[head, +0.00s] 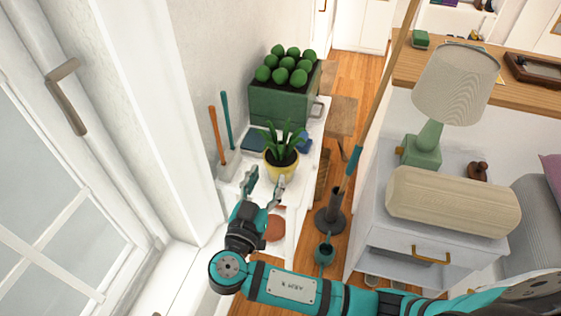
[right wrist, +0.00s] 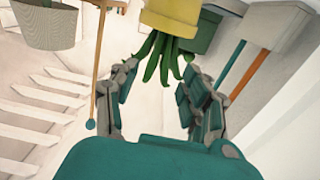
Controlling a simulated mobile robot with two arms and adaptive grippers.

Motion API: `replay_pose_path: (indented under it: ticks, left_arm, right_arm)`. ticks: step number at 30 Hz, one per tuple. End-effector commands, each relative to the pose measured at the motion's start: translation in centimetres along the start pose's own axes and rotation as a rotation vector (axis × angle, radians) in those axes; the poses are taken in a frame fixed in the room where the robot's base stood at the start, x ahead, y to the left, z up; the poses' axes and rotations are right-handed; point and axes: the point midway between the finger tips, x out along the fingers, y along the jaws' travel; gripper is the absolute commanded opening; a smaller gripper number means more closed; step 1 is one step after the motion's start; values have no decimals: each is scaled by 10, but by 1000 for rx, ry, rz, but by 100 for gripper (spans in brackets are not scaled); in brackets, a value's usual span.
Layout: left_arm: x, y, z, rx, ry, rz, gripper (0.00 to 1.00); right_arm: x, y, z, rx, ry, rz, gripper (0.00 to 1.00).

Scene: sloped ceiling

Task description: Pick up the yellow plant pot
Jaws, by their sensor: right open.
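The yellow plant pot (head: 281,171) holds a leafy green plant and stands upright on a white shelf (head: 309,165). In the right wrist view the yellow pot (right wrist: 172,14) appears upside down at the top, with its leaves hanging between the finger directions. My right gripper (head: 265,184) is open and empty, just on the near side of the pot. Its two fingers point toward the pot, with a small gap visible beyond the fingertips in the right wrist view (right wrist: 157,84). My left gripper is not in view.
Behind the pot is a green planter box (head: 283,105) with round plants. Left of the pot, a small stand (head: 229,166) holds two upright tools. A terracotta object (head: 275,229) lies near my gripper. A nightstand (head: 375,225) with a lamp is to the right.

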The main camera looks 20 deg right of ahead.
Motion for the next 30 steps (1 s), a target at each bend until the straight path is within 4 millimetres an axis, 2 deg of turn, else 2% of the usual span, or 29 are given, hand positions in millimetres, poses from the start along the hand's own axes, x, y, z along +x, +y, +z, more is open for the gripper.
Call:
replay_pose_path:
  ticks: [3,7,16,24,30]
  left_arm:
    - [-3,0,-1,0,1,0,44]
    - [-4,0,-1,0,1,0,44]
    - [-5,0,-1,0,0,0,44]
    - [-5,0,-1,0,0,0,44]
    - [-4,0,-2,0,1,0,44]
  right_arm:
    - [28,0,-2,-3,4,2,47]
    - [49,0,0,-4,1,0,47]
    - [73,0,0,-4,0,0,47]
    - [114,0,1,-4,0,0,47]
    - [121,0,2,-3,-4,-1,47]
